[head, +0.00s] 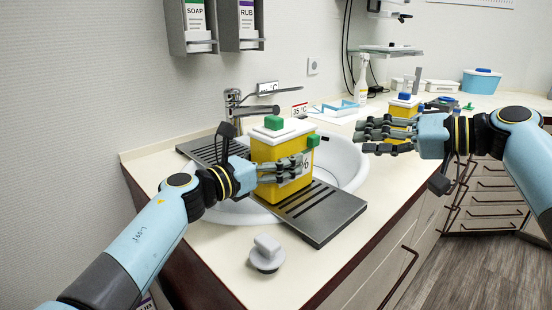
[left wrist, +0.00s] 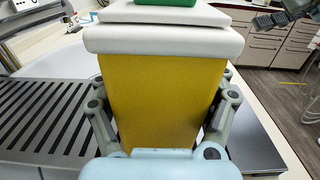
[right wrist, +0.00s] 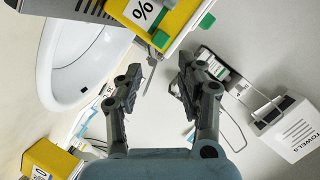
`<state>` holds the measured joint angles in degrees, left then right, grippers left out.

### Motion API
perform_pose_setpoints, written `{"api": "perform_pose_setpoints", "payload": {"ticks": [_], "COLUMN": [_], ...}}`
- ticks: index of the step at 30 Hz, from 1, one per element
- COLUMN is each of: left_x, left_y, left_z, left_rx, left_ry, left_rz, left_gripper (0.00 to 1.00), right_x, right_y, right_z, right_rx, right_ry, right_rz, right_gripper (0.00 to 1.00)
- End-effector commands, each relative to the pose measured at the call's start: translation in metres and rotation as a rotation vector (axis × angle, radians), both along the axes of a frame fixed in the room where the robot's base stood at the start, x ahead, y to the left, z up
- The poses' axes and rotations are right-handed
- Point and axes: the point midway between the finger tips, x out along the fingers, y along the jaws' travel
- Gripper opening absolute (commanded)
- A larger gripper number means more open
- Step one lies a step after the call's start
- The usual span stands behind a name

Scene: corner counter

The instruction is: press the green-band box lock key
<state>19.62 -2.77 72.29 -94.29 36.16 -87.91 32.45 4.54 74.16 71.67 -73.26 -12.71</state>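The green-band box (head: 268,160) is yellow with a white lid, a green knob (head: 274,122) on top and a % label. Its green key (head: 313,141) sticks out at the upper right side; in the right wrist view the key (right wrist: 208,20) shows at the top edge. The box stands upright at the slotted rack across the sink. My left gripper (left wrist: 164,105) is shut on the box, one finger against each side. My right gripper (right wrist: 160,80) is open and empty, to the right of the box in the head view and apart from the key.
A second yellow box with a blue knob (head: 404,98) stands behind my right gripper. The slotted rack (head: 325,215) crosses the sink (head: 352,165). A grey knobbed object (head: 266,254) sits on the front counter. The tap (head: 236,105) and soap dispenser (head: 195,25) are behind.

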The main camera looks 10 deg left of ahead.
Motion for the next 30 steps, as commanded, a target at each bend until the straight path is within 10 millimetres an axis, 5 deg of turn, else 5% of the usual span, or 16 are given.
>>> {"api": "perform_pose_setpoints", "payload": {"ticks": [10,16,19,30], "left_x": [0.0,0.0,0.0,0.0], "left_y": [0.0,0.0,0.0,0.0], "left_z": [0.0,0.0,0.0,0.0], "left_rx": [0.0,0.001,0.001,0.001], "left_ry": [0.0,0.001,0.001,0.001], "left_rz": [0.0,0.0,0.0,0.0], "left_gripper": [0.27,0.27,0.27,0.27], "right_x": [0.0,0.0,-0.001,-0.008], "right_y": [0.0,0.0,0.0,-0.005], "right_z": [0.0,0.0,-0.001,0.012], "right_rx": [0.0,0.028,0.079,0.35], "right_ry": [0.0,0.063,0.195,0.934], "right_rz": [0.0,-0.018,-0.057,-0.361], "right_gripper": [0.38,0.14,0.01,0.0]}}
